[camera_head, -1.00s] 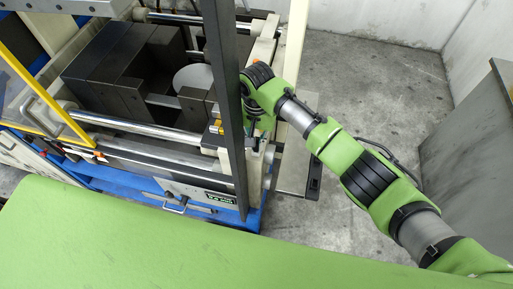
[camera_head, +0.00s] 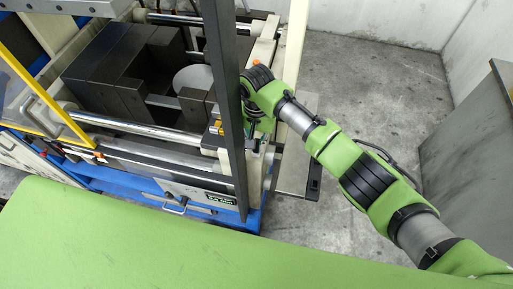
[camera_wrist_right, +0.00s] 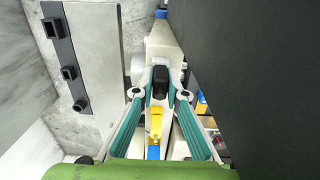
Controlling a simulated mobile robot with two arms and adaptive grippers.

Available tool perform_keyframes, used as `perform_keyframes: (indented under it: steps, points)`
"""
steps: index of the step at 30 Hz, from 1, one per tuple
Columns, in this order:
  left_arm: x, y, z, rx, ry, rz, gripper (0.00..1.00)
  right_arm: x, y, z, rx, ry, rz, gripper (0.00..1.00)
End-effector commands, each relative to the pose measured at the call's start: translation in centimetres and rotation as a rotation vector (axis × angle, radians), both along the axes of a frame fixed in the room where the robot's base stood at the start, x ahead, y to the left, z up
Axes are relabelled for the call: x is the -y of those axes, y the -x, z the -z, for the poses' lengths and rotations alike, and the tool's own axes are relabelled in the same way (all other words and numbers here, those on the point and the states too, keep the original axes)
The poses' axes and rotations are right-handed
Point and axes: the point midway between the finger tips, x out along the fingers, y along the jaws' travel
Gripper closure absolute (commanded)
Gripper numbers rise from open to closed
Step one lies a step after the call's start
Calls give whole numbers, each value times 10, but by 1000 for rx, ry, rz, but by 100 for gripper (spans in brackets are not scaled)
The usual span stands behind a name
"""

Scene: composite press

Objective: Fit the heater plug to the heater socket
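My right gripper (camera_wrist_right: 160,86) shows its teal fingers in the right wrist view, drawn together at the tips around a small black block that I take for the heater plug (camera_wrist_right: 160,77). A yellow piece (camera_wrist_right: 155,120) with a blue end lies between the fingers, nearer the palm; I cannot tell whether it belongs to the plug. In the head view my right gripper (camera_head: 253,117) is partly hidden beside a dark upright post at the press's right end. I cannot make out the heater socket for certain. My left gripper is out of view.
The dark post (camera_head: 224,110) stands close to my right wrist. The press (camera_head: 130,75) fills the upper left; a green surface (camera_head: 110,245) lies in front.

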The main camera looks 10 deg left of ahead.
Motion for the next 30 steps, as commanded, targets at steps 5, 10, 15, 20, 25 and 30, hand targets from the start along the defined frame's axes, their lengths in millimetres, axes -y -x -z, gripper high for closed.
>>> perform_keyframes:
  steps: [5,10,15,20,25,30]
  points:
    - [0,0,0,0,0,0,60,0,0,1,-1,0,0,69]
    - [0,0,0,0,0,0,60,0,0,1,-1,0,0,69]
    - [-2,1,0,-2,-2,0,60,-1,0,-8,1,-2,-1,69]
    - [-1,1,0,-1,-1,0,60,-1,-1,-36,3,-4,-1,69]
    - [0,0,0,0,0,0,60,-1,-1,-73,2,-4,-1,69]
    - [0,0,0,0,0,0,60,-1,-1,-102,1,-1,0,69]
